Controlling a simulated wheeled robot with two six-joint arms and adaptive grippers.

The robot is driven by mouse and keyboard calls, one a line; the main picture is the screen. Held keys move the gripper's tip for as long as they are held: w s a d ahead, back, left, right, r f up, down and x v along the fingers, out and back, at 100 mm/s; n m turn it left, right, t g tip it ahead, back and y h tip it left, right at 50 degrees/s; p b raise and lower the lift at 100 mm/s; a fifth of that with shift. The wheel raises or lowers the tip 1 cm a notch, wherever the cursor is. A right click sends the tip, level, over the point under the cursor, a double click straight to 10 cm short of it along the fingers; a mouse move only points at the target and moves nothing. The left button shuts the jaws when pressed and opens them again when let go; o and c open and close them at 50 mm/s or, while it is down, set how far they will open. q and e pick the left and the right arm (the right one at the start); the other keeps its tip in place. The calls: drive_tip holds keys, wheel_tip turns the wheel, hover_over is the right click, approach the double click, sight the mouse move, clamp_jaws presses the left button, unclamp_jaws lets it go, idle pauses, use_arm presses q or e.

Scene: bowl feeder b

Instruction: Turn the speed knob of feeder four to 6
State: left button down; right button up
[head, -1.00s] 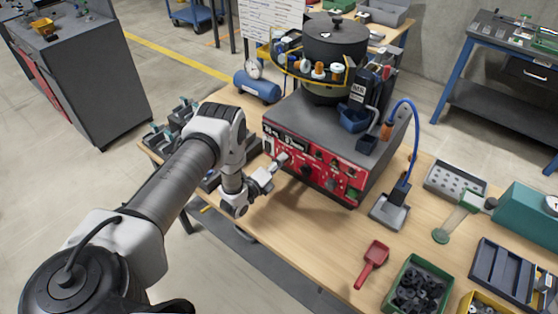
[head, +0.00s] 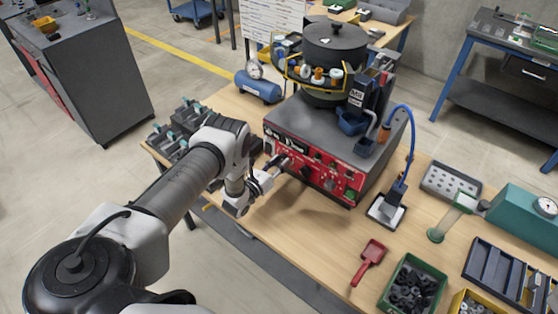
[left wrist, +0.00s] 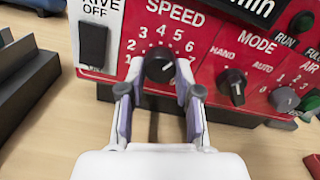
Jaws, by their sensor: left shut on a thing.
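The feeder's red control panel (head: 315,170) faces my left arm. In the left wrist view, the black speed knob (left wrist: 160,66) sits under the word SPEED, inside an arc of white numbers. A pale mark shows on the knob, but I cannot read its exact setting. My left gripper (left wrist: 160,88) is shut on the knob, with one finger at each side. In the head view, the left gripper (head: 283,163) reaches the panel's left part, and its fingers hide the knob. No feeder number is readable. My right gripper is not in view.
The mode knob (left wrist: 232,86) is close right of the gripper. A white DRIVE OFF switch plate (left wrist: 93,38) is on the left. A red scoop (head: 369,262) and a green bin (head: 414,283) lie right on the table. Bare tabletop is in front of the panel.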

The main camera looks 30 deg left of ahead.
use_arm(q)
drive_tip(key=m+p, duration=0.2)
drive_tip(key=p, duration=0.1)
drive_tip(key=shift+w+a+r, duration=0.1)
drive_tip(key=shift+w+r, duration=0.05)
drive_tip(key=shift+r, duration=0.25)
drive_tip(key=shift+f+m+p, duration=0.15)
drive_tip(key=shift+m+p, duration=0.15)
drive_tip(key=shift+m, duration=0.1)
drive_tip(key=c, duration=0.8)
unclamp_jaws()
drive_tip(key=shift+f, duration=0.2)
